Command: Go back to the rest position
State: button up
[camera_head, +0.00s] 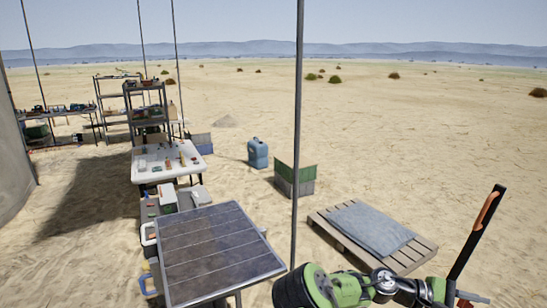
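My green and black arm links show at the bottom right of the head view, folded low in front of the pallet. My gripper cannot be made out there; its fingertips are not in view. I cannot tell whether it holds anything. A white table (147,178) at centre left bears several small objects, too small to tell apart.
A dark panel-topped table (222,252) stands close at the lower left, with bins beside it. A thin pole (297,130) rises near the middle. A wooden pallet (414,253) bears a grey sheet. A blue jerrycan (258,153) and a green-grey crate (294,180) stand on open sand.

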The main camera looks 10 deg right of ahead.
jog(key=w+a+f+m+t+y, duration=0.15)
jog(key=a+m+t+y, duration=0.25)
jog(key=a+t+y, duration=0.95)
jog(key=s+a+r, duration=0.2)
jog(key=s+a, duration=0.1)
jog(key=a, duration=0.5)
jog(key=s+a+r+n, duration=0.1)
jog(key=s+a+r, duration=0.2)
jog(key=a, duration=0.5)
jog(key=s+a+r+t, duration=0.1)
jog(key=s+a+r, duration=0.2)
jog(key=a, duration=0.6)
jog(key=shift+s+n+y, duration=0.3)
jog(key=shift+s+y, duration=0.05)
jog(key=shift+s, duration=0.25)
